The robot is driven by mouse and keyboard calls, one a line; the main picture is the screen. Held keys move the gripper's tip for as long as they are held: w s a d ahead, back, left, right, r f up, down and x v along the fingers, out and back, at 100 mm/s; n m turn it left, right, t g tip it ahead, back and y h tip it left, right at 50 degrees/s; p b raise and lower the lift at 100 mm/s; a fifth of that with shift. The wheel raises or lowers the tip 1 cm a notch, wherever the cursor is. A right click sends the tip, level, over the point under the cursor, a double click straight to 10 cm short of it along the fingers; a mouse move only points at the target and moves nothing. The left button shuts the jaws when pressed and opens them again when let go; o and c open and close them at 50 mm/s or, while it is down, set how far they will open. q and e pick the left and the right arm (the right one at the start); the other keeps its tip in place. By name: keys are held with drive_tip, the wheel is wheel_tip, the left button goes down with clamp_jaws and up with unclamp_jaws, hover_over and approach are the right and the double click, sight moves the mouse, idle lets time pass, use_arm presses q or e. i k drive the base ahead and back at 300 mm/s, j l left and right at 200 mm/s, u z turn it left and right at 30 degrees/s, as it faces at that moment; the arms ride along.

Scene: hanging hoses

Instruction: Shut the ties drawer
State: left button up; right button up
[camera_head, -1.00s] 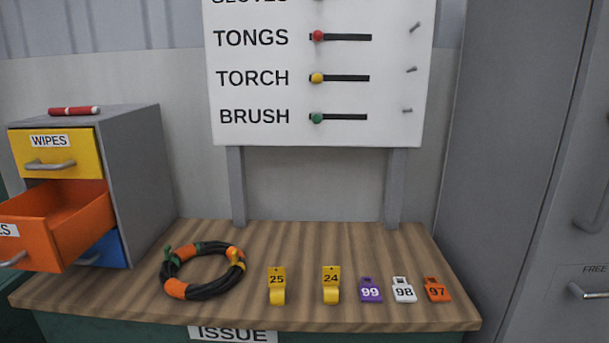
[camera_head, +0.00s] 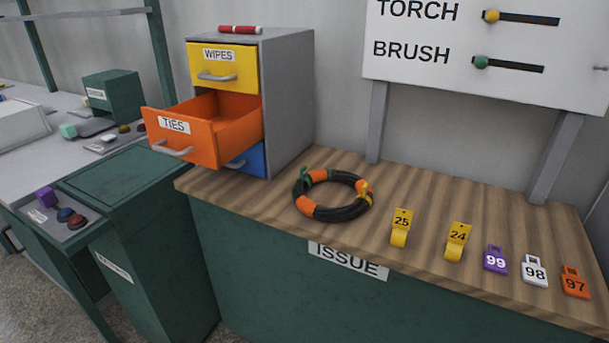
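The orange ties drawer (camera_head: 187,139) is pulled well out of the grey cabinet (camera_head: 290,95) on the left end of the wooden counter. Its front carries a TIES label and a grey bar handle (camera_head: 172,149), and its inside looks empty where I can see it. The yellow wipes drawer (camera_head: 234,66) above it is shut. A blue drawer (camera_head: 252,161) below is partly hidden behind the orange one. Neither of my grippers shows in the head view.
A coiled black hose (camera_head: 343,213) with orange bands lies right of the cabinet on the counter (camera_head: 375,250). Several numbered tags, such as yellow tag 25 (camera_head: 401,228), lie further right. A red marker (camera_head: 240,29) lies on the cabinet. A green bin (camera_head: 135,190) stands left of the counter.

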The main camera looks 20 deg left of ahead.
sight(209, 129)
drive_tip(key=k+j+u, duration=0.1)
drive_tip(key=u, duration=1.3)
